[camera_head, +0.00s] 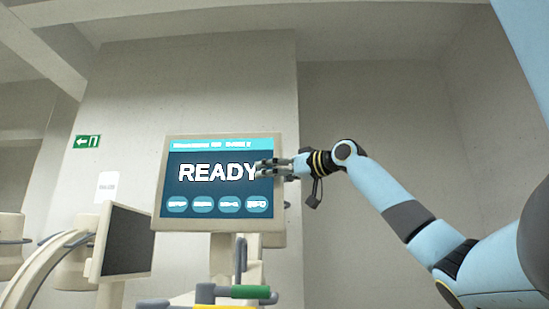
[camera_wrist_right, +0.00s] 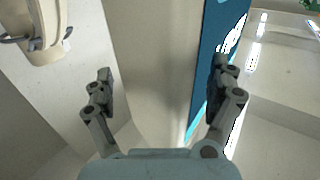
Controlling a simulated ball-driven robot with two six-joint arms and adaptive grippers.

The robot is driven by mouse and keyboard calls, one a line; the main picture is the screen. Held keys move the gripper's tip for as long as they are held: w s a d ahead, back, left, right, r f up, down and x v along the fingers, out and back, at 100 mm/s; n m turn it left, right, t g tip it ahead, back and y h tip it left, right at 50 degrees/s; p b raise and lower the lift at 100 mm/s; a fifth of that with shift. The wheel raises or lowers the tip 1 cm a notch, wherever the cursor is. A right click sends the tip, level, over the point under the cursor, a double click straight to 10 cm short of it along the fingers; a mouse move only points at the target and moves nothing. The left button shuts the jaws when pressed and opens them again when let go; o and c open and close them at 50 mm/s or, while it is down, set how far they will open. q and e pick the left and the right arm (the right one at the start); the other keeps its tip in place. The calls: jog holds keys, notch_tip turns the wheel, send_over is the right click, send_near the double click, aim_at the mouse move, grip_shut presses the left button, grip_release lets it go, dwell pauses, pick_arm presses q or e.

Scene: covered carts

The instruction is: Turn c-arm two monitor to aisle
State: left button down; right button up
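A beige-framed monitor (camera_head: 218,146) with a lit blue screen reading READY faces me in the middle of the head view, slightly tilted. My right gripper (camera_head: 265,169) is at its right edge, with fingers overlapping the screen's right part. In the right wrist view, my right gripper (camera_wrist_right: 162,75) is open, its fingers spread wide. The beige side of the monitor (camera_wrist_right: 155,60) lies between them, and the blue screen shows behind the right finger. I see no clear contact. My left gripper is not in view.
A second monitor (camera_head: 127,241) with a dark screen stands at the left, turned sideways, beside a curved beige arm (camera_head: 45,268). Green and yellow handles (camera_head: 250,292) sit below the lit monitor. A green exit sign (camera_head: 87,141) hangs on the wall.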

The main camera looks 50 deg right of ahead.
aim_at(275, 145)
notch_tip(275, 145, up, 8)
jog(key=shift+a+r, duration=0.1)
jog(key=shift+r, duration=0.1)
dwell(0.3)
jog(key=s+d+b, duration=0.2)
jog(key=s+d, duration=0.6)
jog(key=s, duration=0.1)
jog(key=shift+s, duration=0.25)
dwell(0.7)
jog(key=shift+a, duration=0.1)
jog(key=shift+f, duration=0.1)
dwell(0.7)
